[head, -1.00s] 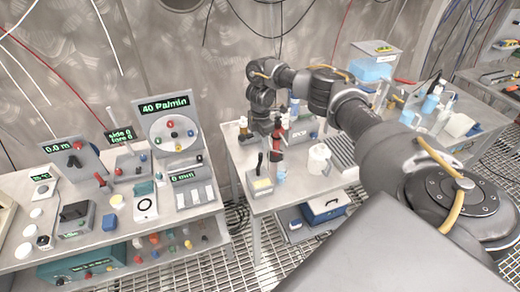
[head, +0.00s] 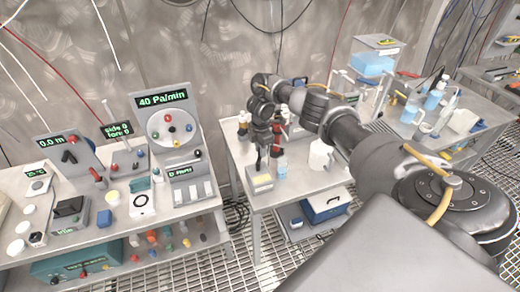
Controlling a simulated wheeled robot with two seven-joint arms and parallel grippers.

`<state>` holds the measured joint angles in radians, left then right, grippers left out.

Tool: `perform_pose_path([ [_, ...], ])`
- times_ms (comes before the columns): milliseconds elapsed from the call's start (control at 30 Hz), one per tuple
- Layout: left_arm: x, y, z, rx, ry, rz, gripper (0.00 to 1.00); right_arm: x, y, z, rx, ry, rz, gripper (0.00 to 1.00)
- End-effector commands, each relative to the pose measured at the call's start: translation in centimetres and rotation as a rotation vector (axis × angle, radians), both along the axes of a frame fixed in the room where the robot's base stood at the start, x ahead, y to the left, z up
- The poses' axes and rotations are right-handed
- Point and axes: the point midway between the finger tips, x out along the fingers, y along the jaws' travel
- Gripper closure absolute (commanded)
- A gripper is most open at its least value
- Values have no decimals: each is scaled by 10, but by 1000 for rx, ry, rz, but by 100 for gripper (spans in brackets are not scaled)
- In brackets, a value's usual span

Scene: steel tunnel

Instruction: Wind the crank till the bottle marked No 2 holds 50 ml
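My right arm reaches in from the right over the middle table, and its gripper (head: 262,152) points down just above a small grey box with a yellow label (head: 261,180). Its fingers are too small and dark to tell open from shut. A small bottle with pale blue liquid (head: 282,169) stands just right of that box. Other bottles with blue liquid (head: 433,100) stand at the right end of the table, beside a blue-filled tank (head: 373,64). I cannot read a No 2 mark on any bottle. I cannot make out the crank. My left gripper is not in view.
A white jug (head: 320,154) stands right of the small bottle. Red and dark bottles (head: 277,138) crowd behind the gripper. A blue case (head: 325,205) sits on the lower shelf. The left table holds a dial panel (head: 168,128) reading 40 Pa/min.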

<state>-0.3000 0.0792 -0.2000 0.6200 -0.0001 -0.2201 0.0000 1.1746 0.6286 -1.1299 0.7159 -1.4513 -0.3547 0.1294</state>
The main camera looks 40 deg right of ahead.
Motion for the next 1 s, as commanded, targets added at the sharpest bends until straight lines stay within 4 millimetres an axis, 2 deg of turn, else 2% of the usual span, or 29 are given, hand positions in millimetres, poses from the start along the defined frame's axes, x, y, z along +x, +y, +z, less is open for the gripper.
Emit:
perform_pose_path([
  [33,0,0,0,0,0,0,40,0,0,0,0,0,0,82],
  [167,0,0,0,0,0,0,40,0,0,0,0,0,0,100],
  [300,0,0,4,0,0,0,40,-1,0,2,0,0,-13,100],
  [600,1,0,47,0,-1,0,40,-13,-5,6,1,3,-298,100],
  [733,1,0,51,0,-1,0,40,-14,-7,2,1,0,-364,100],
  [1000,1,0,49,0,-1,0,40,-14,-7,0,1,-1,-372,100],
])
